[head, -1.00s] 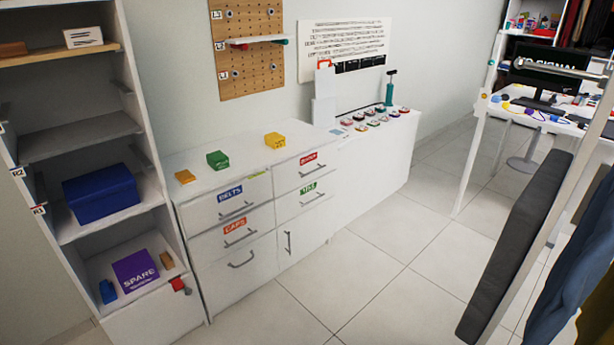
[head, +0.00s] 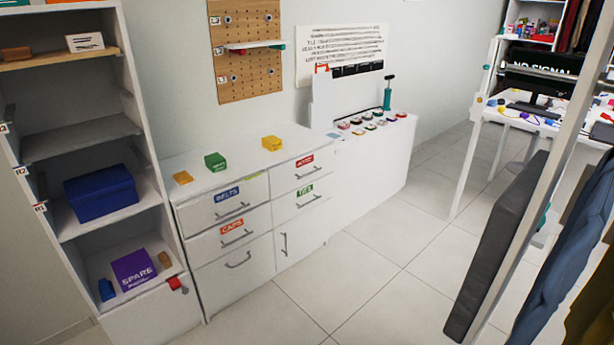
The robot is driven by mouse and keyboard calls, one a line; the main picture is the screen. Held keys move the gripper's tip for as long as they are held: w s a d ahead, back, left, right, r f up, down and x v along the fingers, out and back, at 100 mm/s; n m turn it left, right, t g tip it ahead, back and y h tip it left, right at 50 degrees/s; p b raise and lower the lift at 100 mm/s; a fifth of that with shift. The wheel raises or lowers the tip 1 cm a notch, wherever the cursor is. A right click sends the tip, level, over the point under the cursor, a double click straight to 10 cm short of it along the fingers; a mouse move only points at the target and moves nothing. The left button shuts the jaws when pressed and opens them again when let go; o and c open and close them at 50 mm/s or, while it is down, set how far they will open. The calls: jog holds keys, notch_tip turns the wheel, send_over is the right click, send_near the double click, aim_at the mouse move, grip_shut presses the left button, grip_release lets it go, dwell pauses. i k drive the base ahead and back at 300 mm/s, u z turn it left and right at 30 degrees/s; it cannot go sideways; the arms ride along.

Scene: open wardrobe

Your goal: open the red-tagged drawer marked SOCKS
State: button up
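A white drawer unit stands against the wall in the head view. Its top right drawer (head: 285,180) has a red tag (head: 304,161) with lettering too small to read surely, and a bar handle (head: 306,175). This drawer looks shut. An orange-red tag (head: 232,227) reading CAPS is on the middle left drawer (head: 212,244). A blue tag reading BELTS is on the top left drawer (head: 205,213), and a green tag (head: 304,190) is on the drawer below the red-tagged one. My gripper is not in view.
Orange, green and yellow boxes stand on the unit's top. An open shelf (head: 75,147) is at left, a counter with small items (head: 385,160) at right. A dark padded panel (head: 500,240) and hanging clothes fill the right foreground. The tiled floor (head: 370,265) before the drawers is clear.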

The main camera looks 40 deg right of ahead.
aim_at(285, 178)
jog(key=z, duration=0.1)
jog(key=i, duration=0.85)
jog(key=u, duration=0.05)
